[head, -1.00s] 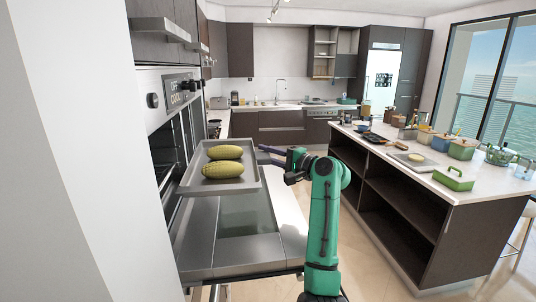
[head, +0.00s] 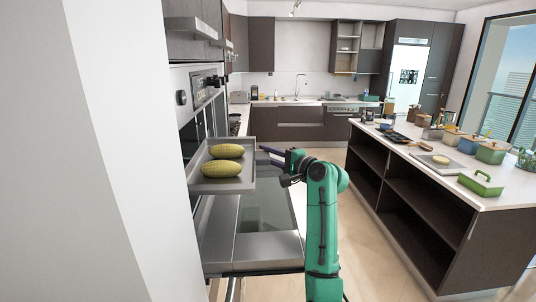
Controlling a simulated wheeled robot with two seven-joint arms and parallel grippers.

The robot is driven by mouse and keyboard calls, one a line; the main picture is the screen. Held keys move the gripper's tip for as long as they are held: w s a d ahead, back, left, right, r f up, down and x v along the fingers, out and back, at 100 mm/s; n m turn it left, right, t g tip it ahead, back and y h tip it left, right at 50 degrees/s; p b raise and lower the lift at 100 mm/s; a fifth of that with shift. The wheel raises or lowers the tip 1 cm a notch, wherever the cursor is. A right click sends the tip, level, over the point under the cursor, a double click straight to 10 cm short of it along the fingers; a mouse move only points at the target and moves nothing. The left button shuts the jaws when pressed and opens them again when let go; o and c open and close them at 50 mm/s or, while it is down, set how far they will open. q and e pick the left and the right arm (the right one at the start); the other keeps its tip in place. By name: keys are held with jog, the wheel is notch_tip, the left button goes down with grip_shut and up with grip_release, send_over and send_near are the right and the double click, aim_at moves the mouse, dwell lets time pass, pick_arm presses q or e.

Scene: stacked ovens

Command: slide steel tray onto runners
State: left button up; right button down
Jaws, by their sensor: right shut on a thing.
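The oven (head: 191,97) stands at the left, seen at a steep angle. Its runners are hidden, so I cannot tell whether the tray touches them. My left gripper is out of view.
A white wall (head: 100,150) fills the near left, beside the oven. The kitchen island (head: 430,200) with pots and a green dish (head: 480,184) stands at the right. Open floor (head: 362,250) lies between my right arm and the island.

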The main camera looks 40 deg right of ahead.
aim_at(222, 151)
jog(key=shift+w+a+r+p, duration=0.1)
jog(key=shift+w+a+p, duration=0.25)
jog(key=shift+w+a, duration=0.35)
jog(key=shift+w+a+r+p, duration=0.1)
jog(key=shift+w+a+p, duration=0.3)
jog(key=shift+a, duration=0.55)
jog(key=shift+w+a, duration=0.15)
jog(key=shift+a, duration=0.05)
jog(key=shift+w+a+p, duration=0.4)
jog(key=shift+w+a, duration=0.15)
jog(key=shift+a, duration=0.15)
jog(key=shift+w+a+p, duration=0.35)
jog(key=shift+w+a, duration=0.15)
jog(key=shift+a, duration=0.2)
jog(key=shift+w+a+p, duration=0.75)
jog(key=shift+w+a, duration=0.35)
jog(key=shift+a, duration=0.25)
jog(key=shift+w+a, duration=0.15)
jog(key=shift+a, duration=0.1)
